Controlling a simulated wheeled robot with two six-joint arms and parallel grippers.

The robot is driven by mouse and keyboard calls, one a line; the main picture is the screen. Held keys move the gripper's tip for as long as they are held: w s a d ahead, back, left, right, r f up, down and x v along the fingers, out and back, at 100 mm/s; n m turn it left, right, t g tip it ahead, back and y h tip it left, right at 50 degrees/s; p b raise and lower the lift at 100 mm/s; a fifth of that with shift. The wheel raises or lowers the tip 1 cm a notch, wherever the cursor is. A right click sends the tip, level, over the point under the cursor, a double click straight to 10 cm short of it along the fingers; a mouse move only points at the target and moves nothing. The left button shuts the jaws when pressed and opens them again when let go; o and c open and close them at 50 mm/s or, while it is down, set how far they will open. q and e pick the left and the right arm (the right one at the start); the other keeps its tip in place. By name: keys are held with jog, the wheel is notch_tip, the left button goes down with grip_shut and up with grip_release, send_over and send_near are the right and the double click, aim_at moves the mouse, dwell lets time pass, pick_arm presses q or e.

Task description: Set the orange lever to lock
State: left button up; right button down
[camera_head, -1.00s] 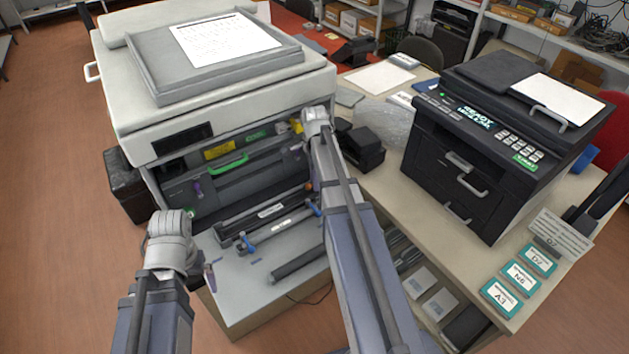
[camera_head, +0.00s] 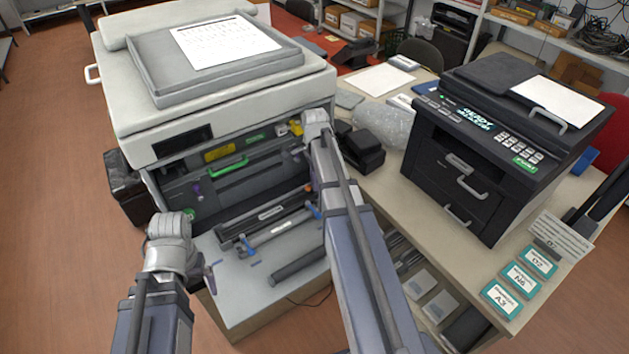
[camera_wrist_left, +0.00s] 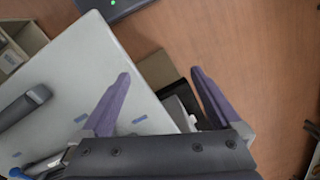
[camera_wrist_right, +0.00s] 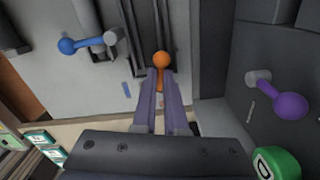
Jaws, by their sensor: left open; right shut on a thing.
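The orange lever (camera_wrist_right: 161,60) has a round orange knob on a short stem in the right wrist view. My right gripper (camera_wrist_right: 161,83) is shut on its stem, with the knob showing just beyond the purple fingertips. In the head view my right arm reaches the printer's open front, and its fingers are largely hidden. A lock marking for the lever cannot be made out. My left gripper (camera_wrist_left: 160,75) is open and empty above the edge of the grey shelf and the floor.
The large printer (camera_head: 150,122) stands open above the grey shelf (camera_head: 235,300). A blue-knobbed lever (camera_wrist_right: 68,46) and a purple-knobbed lever (camera_wrist_right: 290,106) flank the orange one. A dark roller (camera_head: 298,265) lies on the shelf. A black printer (camera_head: 440,170) stands right.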

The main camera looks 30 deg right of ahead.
jog(key=n, duration=0.3)
jog(key=shift+s, duration=0.35)
jog(key=c, duration=1)
grip_release()
jog(key=shift+r, duration=0.15)
notch_tip(320, 180, up, 8)
jog(key=p, duration=0.8)
jog(key=shift+f, duration=0.2)
